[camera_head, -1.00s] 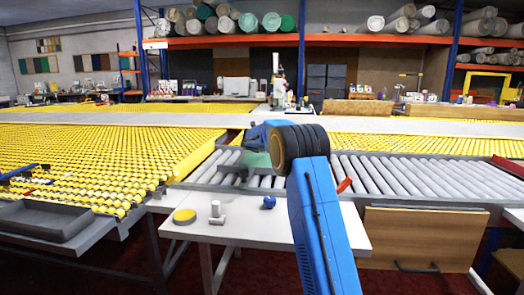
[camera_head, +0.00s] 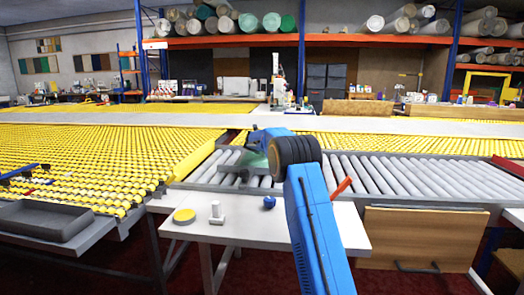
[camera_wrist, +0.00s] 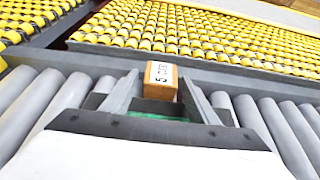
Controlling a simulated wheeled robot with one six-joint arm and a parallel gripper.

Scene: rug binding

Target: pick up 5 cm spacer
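The 5 cm spacer (camera_wrist: 161,79) is a small wooden block with a white label reading "5" and smaller blurred print. It shows in the wrist view, at the top centre, near the grey frame edge of the roller table. My gripper (camera_wrist: 162,88) is open, with a grey finger on each side of the block. Narrow gaps show between the fingers and the block. Whether the fingertips reach past its near face is hard to tell. In the head view the spacer cannot be made out; my blue arm and black wrist cover that area.
Grey rollers (camera_head: 420,178) lie around my gripper, with yellow roller beds (camera_head: 70,160) beyond and to the left. A white side table (camera_head: 250,228) holds a yellow disc (camera_head: 184,216), a grey-white post (camera_head: 217,214) and a blue knob (camera_head: 269,202). A red bar (camera_head: 341,188) stands right of my wrist.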

